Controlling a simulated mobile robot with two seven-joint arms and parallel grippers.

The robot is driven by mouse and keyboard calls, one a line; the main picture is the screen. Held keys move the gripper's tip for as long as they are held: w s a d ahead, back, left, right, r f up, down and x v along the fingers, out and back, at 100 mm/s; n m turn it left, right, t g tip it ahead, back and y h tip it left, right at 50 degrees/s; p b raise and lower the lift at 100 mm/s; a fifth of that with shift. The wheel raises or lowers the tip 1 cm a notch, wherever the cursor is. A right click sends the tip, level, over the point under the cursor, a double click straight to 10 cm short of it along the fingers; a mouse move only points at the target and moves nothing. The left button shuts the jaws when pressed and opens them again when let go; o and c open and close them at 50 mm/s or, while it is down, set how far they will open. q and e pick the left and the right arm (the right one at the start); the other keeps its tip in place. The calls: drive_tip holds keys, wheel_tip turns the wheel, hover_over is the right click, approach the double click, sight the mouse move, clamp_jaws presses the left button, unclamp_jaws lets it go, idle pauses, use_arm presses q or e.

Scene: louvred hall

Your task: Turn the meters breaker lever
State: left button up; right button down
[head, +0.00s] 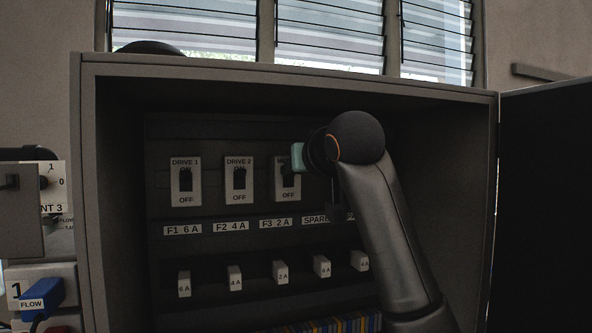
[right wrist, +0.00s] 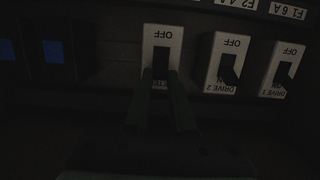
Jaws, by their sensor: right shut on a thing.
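The meters breaker (head: 289,193) is a white plate at the right end of a row of three in the open cabinet. OFF shows at its bottom; its upper label is partly covered by my right gripper (head: 300,160). In the right wrist view the breaker (right wrist: 162,35) appears upside down, and its dark lever (right wrist: 160,62) lies between the two fingertips of my right gripper (right wrist: 161,78). The gripper is shut on the lever. The lever's exact position is hard to make out in the dark. My left gripper is not in view.
The drive 1 breaker (head: 186,198) and drive 2 breaker (head: 239,198) stand to the left. Several white fuses (head: 235,278) sit below the labels. The cabinet's left wall (head: 110,210) and open door (head: 550,210) bound the space. A blue flow handle (head: 40,298) is outside at left.

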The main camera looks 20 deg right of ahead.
drive_tip(key=c, duration=0.8)
unclamp_jaws()
drive_tip(key=shift+o, duration=0.2)
drive_tip(key=shift+s, duration=0.15)
drive_tip(key=b+v, duration=0.4)
drive_tip(key=v, duration=0.8)
drive_tip(key=shift+s, duration=0.2)
